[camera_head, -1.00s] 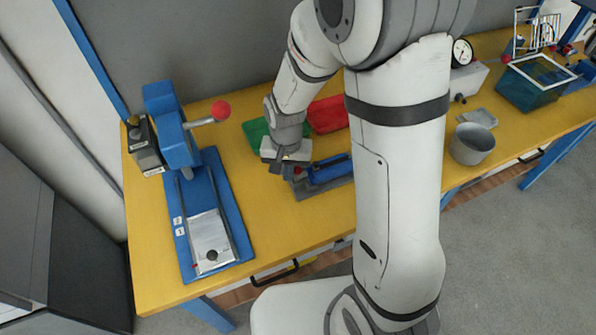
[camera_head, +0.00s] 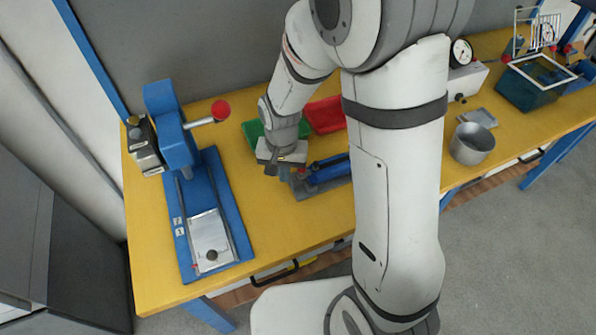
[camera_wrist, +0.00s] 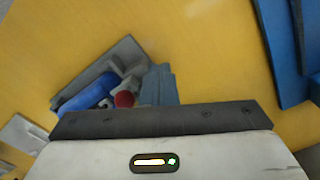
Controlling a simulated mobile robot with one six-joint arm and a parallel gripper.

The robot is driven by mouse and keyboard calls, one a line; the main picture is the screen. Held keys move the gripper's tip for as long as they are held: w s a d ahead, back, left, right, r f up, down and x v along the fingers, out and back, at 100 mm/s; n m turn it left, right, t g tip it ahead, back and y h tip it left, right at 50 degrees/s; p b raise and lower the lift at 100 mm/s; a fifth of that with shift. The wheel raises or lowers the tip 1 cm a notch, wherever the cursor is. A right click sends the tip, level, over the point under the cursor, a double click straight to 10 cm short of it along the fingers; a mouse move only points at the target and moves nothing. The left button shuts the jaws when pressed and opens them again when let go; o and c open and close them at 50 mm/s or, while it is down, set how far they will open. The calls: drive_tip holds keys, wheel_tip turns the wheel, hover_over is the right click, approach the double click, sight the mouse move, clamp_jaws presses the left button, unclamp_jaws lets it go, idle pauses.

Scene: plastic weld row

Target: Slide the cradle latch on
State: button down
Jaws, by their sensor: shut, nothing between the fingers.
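The cradle (camera_head: 312,188) is a grey base holding a blue cylinder (camera_head: 328,170) on the yellow bench, partly hidden behind my arm. In the wrist view the cradle (camera_wrist: 128,50) lies left of centre, with the blue cylinder (camera_wrist: 88,92) on it and a small red knob (camera_wrist: 124,99) at its near end. I take this knob to be part of the latch; whether the latch is on or off I cannot tell. My gripper (camera_head: 277,171) is shut and empty, just left of the cradle's end. In the wrist view its fingers (camera_wrist: 160,84) show beside the red knob; contact is unclear.
A blue lever press (camera_head: 180,130) with a red-knobbed handle stands to the left. Green (camera_head: 254,131) and red (camera_head: 326,114) bins sit behind my gripper. A metal pot (camera_head: 471,144) and a teal tank (camera_head: 535,83) are at right. Bare bench lies in front of the cradle.

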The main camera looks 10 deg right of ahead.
wheel_tip(320, 180, up, 7)
drive_tip(key=p, duration=0.5)
idle(0.5)
drive_tip(key=s+d+r+n+t, duration=0.1)
drive_tip(key=s+d+r, duration=0.5)
drive_tip(key=r, duration=0.2)
drive_tip(key=s+d+r+n+t, duration=0.1)
drive_tip(key=s+d+r+t, duration=0.1)
drive_tip(key=s+d+r, duration=0.4)
wheel_tip(320, 180, up, 3)
drive_tip(key=shift+s+f+n, duration=0.1)
drive_tip(key=shift+s+n, duration=0.2)
drive_tip(key=shift+n, duration=0.1)
